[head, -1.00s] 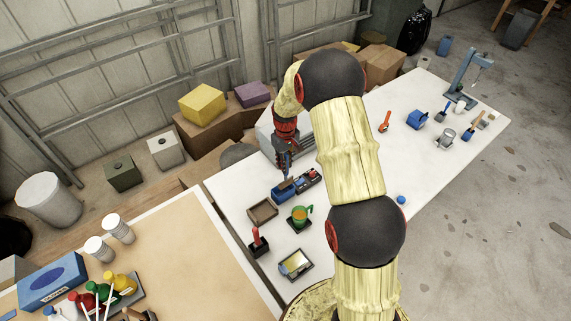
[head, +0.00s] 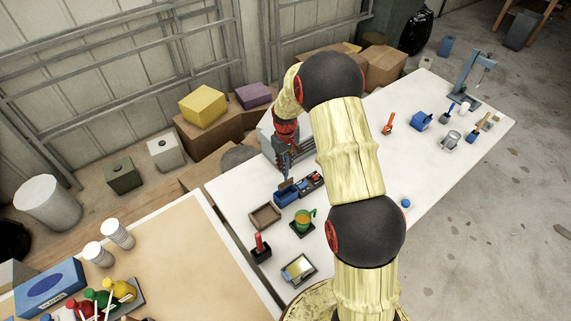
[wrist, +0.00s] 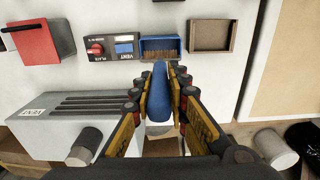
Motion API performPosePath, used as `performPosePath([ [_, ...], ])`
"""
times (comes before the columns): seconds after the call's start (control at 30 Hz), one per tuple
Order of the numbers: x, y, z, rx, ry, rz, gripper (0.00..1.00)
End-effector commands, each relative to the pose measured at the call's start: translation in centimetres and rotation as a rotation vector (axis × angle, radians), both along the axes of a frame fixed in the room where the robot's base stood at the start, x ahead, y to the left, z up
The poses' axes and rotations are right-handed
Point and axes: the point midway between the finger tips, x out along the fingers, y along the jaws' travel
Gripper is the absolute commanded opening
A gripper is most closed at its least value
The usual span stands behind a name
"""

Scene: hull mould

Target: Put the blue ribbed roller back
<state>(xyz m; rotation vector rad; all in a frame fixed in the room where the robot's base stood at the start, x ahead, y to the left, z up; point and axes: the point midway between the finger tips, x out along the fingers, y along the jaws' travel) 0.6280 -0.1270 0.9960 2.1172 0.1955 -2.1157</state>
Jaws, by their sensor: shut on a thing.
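My gripper (wrist: 160,115) is shut on a long blue piece with a rounded end (wrist: 160,85), which I take for the blue roller. Its ribs do not show clearly. In the head view my gripper (head: 283,172) is over the far-left part of the white table, just above an open blue box (head: 286,200). In the wrist view the blue box (wrist: 172,43) has brown, bristle-like content and lies just beyond the tip of the held piece. I cannot tell whether the piece touches the box.
A control panel with a red knob (wrist: 96,48) adjoins the blue box. A grey slotted unit (wrist: 75,120) stands beside my gripper.

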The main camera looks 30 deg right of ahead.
Motion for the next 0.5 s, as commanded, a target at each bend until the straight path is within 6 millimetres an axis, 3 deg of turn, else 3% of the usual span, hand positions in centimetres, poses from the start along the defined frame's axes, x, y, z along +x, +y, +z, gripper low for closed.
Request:
performPosePath([
  [0.5, 0.0, 0.0, -6.0, 0.000, 0.001, 0.000, 0.00],
])
